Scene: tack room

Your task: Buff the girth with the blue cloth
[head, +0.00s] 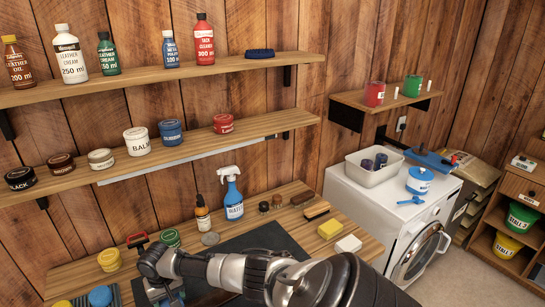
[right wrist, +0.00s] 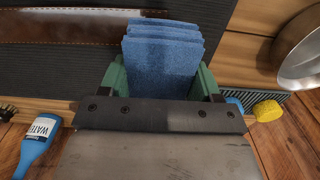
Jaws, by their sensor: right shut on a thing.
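In the right wrist view my right gripper (right wrist: 160,85) is shut on the folded blue cloth (right wrist: 163,48), which sticks out beyond the green fingers. The girth (right wrist: 65,27), a brown leather strap with pale stitching, lies on the dark mat (right wrist: 55,70) at the upper left. The cloth hides part of the strap's right side; I cannot tell whether they touch. In the head view my right arm crosses over the mat (head: 282,238) and hides the girth. The cloth cannot be made out there. My left gripper is not in view.
A yellow sponge (head: 330,228) and a brush (head: 317,210) lie to the right. A metal bowl (right wrist: 302,52) is near the cloth. Shelves of tins and bottles hang above.

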